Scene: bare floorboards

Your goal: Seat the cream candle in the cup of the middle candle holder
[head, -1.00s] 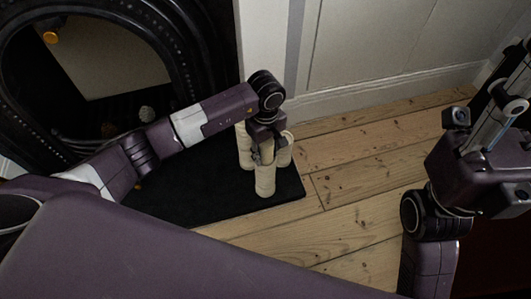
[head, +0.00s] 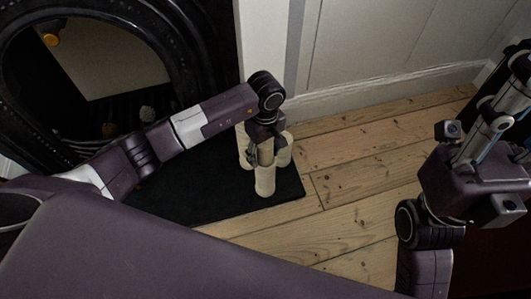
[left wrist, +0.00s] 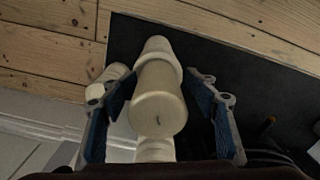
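The cream candle (left wrist: 158,108) stands upright between the spread blue-padded fingers of my left gripper (left wrist: 164,104), with a gap on each side. Its lower end is at the rim of the middle candle holder (left wrist: 158,47), and it looks seated in the cup. In the head view the candle (head: 265,153) is partly behind the left gripper (head: 263,145), above the cream middle holder (head: 265,184).
Cream holders stand close on both sides, one at the left (head: 244,155) and one at the right (head: 284,152). All stand near the corner of a black hearth slab (head: 200,195). A black fireplace and white wall are behind; bare floorboards (head: 350,190) lie right.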

